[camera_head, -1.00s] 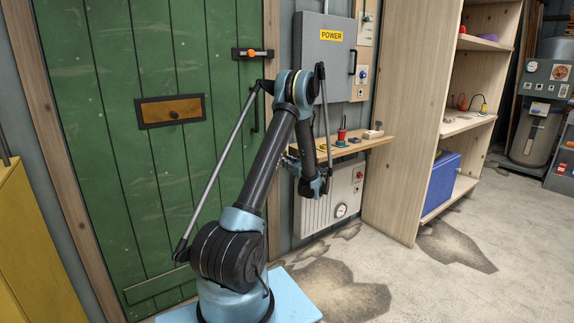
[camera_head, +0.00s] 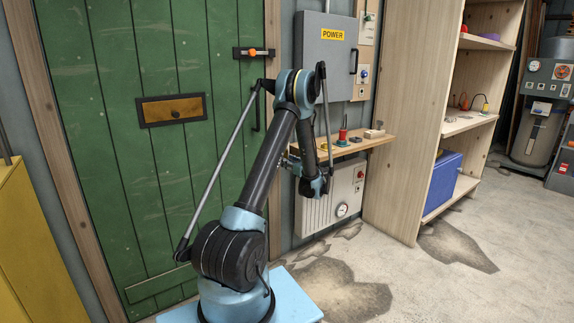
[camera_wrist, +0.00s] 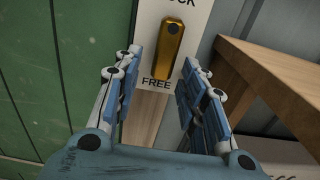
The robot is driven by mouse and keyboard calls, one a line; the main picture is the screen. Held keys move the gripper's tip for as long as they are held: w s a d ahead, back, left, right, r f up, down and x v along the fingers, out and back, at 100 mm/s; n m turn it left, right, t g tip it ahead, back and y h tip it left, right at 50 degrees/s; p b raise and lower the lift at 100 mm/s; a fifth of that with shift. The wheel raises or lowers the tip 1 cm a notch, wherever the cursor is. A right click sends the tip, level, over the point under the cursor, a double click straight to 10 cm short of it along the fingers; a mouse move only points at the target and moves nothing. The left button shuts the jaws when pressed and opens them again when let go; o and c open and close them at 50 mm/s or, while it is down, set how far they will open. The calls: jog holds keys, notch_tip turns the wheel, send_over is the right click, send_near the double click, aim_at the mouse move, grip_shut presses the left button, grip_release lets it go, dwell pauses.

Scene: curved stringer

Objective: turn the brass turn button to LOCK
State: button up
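The brass turn button (camera_wrist: 170,48) shows in the wrist view on a pale plate (camera_wrist: 204,22). It hangs nearly straight down from its pivot, its lower end at the word FREE. The word LOCK is at the top edge, partly cut off. My gripper (camera_wrist: 162,60) is open and empty, one finger to each side of the button's lower part in the picture. I see no contact, and cannot tell whether the fingertips reach the button's depth. In the head view the turn button is not visible and my gripper is mostly hidden by my arm.
The green door (camera_head: 95,100) is left of the plate. A wooden shelf (camera_head: 372,142) with small objects sticks out close on the right; its edge also shows in the wrist view (camera_wrist: 262,62). A grey power box (camera_head: 322,75) hangs above and a white heater (camera_head: 335,205) stands below.

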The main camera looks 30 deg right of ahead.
jog(key=shift+s, duration=0.1)
jog(key=s+d, duration=0.1)
jog(key=s, duration=1)
jog(key=shift+s, duration=0.4)
jog(key=shift+w+a, duration=0.1)
